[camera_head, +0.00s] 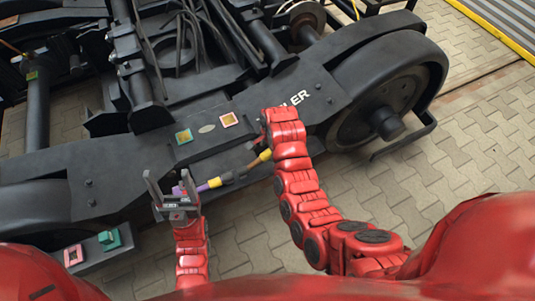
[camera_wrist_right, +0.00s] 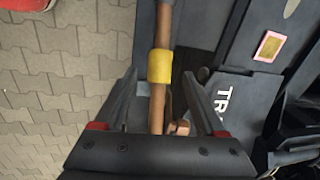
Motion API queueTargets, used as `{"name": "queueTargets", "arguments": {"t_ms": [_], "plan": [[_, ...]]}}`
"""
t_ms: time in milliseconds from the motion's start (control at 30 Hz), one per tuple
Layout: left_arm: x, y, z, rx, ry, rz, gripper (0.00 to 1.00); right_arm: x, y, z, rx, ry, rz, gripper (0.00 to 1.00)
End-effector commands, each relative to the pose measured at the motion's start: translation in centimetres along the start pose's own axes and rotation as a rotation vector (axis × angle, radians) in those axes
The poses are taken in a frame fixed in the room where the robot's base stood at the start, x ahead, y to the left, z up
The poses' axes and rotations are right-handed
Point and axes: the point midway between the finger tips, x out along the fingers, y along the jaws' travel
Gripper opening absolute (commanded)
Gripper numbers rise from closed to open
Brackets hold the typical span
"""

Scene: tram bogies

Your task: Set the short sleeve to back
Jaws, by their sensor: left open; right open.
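A rod runs along the side of the black bogie frame. In the head view it carries a purple band (camera_head: 202,187), a yellow band beside it (camera_head: 215,182) and another yellow band (camera_head: 265,155) further right. I cannot tell which is the short sleeve. In the right wrist view a short yellow sleeve (camera_wrist_right: 160,68) sits around the brown rod (camera_wrist_right: 157,108). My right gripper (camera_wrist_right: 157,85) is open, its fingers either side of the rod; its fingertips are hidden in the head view. My left gripper (camera_head: 170,180) is open, pointing up, beside the purple band.
The black bogie frame (camera_head: 315,110) fills the upper area, with a wheel (camera_head: 385,100) at the right. A teal block (camera_head: 110,238) sits at lower left. Paving (camera_head: 450,185) is clear at the right.

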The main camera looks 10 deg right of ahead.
Motion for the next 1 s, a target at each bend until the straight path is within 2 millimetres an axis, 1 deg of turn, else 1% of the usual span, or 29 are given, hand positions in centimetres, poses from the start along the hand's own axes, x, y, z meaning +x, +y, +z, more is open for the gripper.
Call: {"name": "queueTargets", "arguments": {"t_ms": [33,100,300,633,667,700,967,1000], "plan": [[0.1,0.0,0.0,0.000,0.000,0.000,0.72,0.8,0.1,0.0,0.001,-0.001,0.003,0.73],[0.1,0.0,0.0,0.000,0.000,0.000,0.72,1.7,0.1,0.0,0.000,-0.001,0.005,0.73],[0.2,0.0,0.0,0.000,0.000,0.000,0.72,3.2,0.1,0.1,-0.001,-0.002,0.004,0.73],[0.2,0.0,0.0,0.000,0.000,0.000,0.72,3.5,0.0,0.0,0.000,0.000,-0.001,0.73],[0.2,0.0,0.0,0.000,0.000,0.000,0.72,3.5,0.0,0.0,0.000,0.000,-0.001,0.71],[0.2,0.0,0.0,0.000,0.000,0.000,0.72,3.5,0.0,0.0,0.000,0.000,-0.001,0.64],[0.2,0.0,0.0,0.000,0.000,0.000,0.72,3.5,0.0,0.0,0.000,0.000,-0.001,0.17],[0.2,0.0,0.0,0.000,0.000,0.000,0.72,3.5,0.0,0.0,0.000,0.000,-0.001,0.10]]}}
